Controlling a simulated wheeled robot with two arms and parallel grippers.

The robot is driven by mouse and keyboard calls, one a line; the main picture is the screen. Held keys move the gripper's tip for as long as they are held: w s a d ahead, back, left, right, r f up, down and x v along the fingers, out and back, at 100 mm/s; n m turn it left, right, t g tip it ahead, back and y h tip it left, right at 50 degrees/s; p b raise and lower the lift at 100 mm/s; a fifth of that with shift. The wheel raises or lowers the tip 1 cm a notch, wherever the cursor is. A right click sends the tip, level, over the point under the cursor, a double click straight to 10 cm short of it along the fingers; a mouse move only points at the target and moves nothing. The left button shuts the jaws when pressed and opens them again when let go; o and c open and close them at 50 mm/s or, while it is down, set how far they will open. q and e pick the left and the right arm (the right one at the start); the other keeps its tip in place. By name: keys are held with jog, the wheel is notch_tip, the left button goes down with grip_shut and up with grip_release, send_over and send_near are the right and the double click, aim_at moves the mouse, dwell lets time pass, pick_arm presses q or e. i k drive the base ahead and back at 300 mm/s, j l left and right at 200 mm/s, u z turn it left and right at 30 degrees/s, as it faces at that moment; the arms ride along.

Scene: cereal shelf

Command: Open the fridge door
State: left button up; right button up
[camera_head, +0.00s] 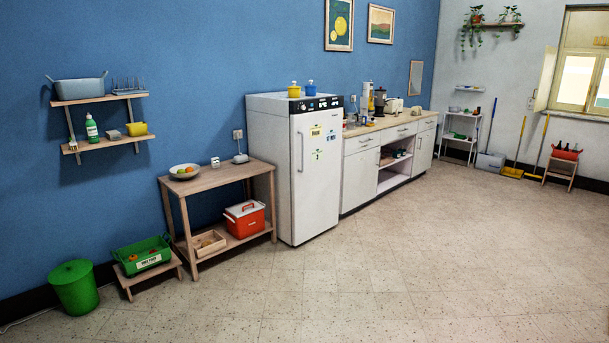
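The white fridge (293,168) stands against the blue wall near the middle of the head view. Its door (318,190) faces right and toward me and looks shut. A slim vertical handle (300,152) sits near the door's left edge. Several small stickers are on the door, and a dark control strip runs above it. Neither of my grippers shows in this view.
A wooden table (222,175) stands close to the fridge's left side, with a red cooler (247,221) on its lower shelf. A white counter (385,150) adjoins the right side. The tiled floor (420,260) before the fridge is clear.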

aim_at(316, 136)
jog(key=i, duration=1.6)
jog(key=i+z, duration=0.1)
jog(key=i, duration=0.75)
jog(key=i+j, duration=0.15)
jog(key=i, duration=1.45)
jog(key=i+j+z, duration=0.1)
jog(key=i, duration=0.7)
jog(key=i+j, duration=0.2)
jog(key=i, duration=0.6)
